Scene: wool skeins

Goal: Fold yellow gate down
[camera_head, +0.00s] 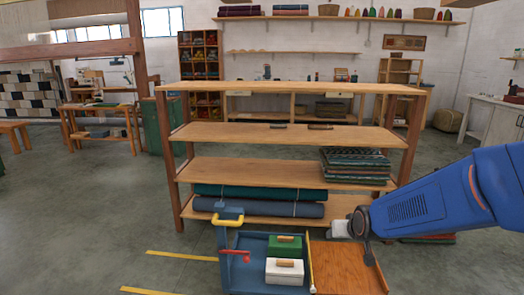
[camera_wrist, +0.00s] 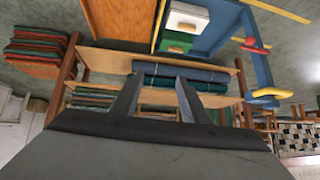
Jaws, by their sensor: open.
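A narrow yellow strip (camera_head: 310,266), which looks like the top edge of the yellow gate standing up, runs along the right side of a blue tray (camera_head: 255,247). In the wrist view, the yellow strip (camera_wrist: 158,24) lies between the blue tray (camera_wrist: 228,36) and a brown wooden panel (camera_wrist: 108,18). Its face is hardly visible. My gripper (camera_head: 350,236) is above and right of the strip, apart from it. In the wrist view, my gripper's two fingers (camera_wrist: 156,82) are spread with nothing between them.
The tray holds a green box (camera_head: 285,247) and a white box (camera_head: 284,272). A yellow handle (camera_head: 228,217) and a red lever (camera_head: 235,256) are at its left. A wooden shelf (camera_head: 290,133) with folded cloth and rolls stands behind.

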